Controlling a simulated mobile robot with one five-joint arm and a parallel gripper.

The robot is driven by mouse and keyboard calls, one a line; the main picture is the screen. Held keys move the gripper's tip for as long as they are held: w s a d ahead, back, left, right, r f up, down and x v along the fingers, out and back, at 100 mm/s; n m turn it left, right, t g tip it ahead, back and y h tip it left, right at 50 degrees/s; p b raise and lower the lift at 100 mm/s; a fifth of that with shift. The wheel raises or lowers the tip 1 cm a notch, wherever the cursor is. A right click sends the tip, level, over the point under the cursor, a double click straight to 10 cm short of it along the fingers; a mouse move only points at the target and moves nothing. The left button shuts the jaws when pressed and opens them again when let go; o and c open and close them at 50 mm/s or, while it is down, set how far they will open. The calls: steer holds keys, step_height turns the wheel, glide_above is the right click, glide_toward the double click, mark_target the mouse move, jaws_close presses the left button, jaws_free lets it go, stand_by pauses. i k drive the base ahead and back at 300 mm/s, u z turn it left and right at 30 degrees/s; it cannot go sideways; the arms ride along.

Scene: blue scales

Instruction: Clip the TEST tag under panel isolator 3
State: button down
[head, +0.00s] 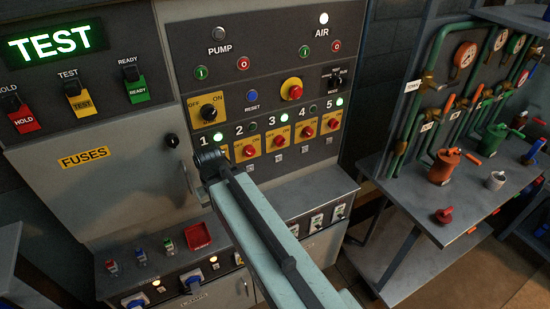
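The yellow TEST tag (82,103) hangs under the TEST label on the left panel, between the red HOLD tag (25,119) and the green READY tag (137,91). Panel isolator 3 (281,139) is a red knob on a yellow plate in the middle of the numbered row. A small fitting (279,158) sits below it, with no tag visible there. My gripper (211,162) is at the far end of my arm, in front of the panel near isolator 1, left of isolator 3. Its fingers are dark and I cannot make out their opening.
The grey fuses cabinet (115,165) stands left of the isolator panel. Below is a ledge with small padlock-like items and a red tray (198,236). At right, a bench (440,210) holds a pot and cans before green pipes. My arm covers part of the lower panel.

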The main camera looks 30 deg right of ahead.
mark_target(82, 105)
steer(key=u, duration=0.05)
steer(key=k, duration=0.5)
steer(key=u, duration=2.55)
steer(key=i, duration=0.15)
steer(key=u, duration=0.15)
